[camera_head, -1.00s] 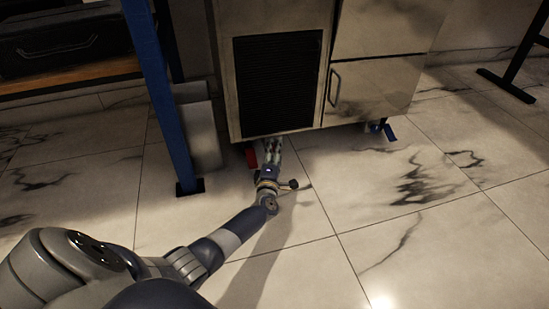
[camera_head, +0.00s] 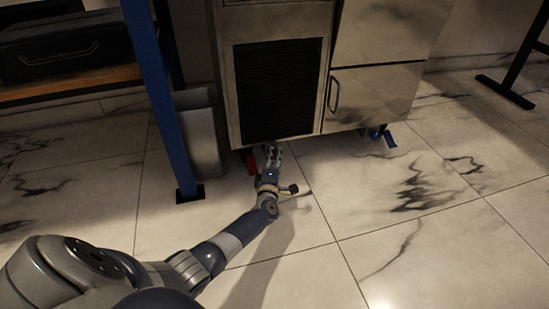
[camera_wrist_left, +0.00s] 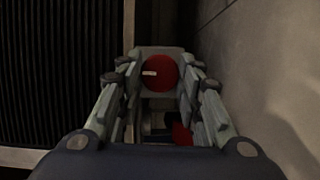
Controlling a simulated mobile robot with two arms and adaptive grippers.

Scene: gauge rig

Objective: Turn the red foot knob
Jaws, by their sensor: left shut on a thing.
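The red foot knob (camera_wrist_left: 161,73) shows in the left wrist view as a round red disc with a pale mark pointing left. It sits between the fingers of my left gripper (camera_wrist_left: 156,90), which is shut on it. In the head view my left gripper (camera_head: 272,156) reaches under the front lower edge of the cabinet (camera_head: 376,95); the knob itself is hidden there. A red piece (camera_head: 251,162) shows just left of the gripper under the cabinet. More red (camera_wrist_left: 182,134) shows below the knob in the wrist view. My right gripper is not in view.
A blue post (camera_head: 160,100) stands on the floor left of my arm. A black grille (camera_head: 281,88) covers the cabinet's left front. A blue part (camera_head: 389,138) shows under the cabinet's right end. The marble floor (camera_head: 400,230) at right is clear.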

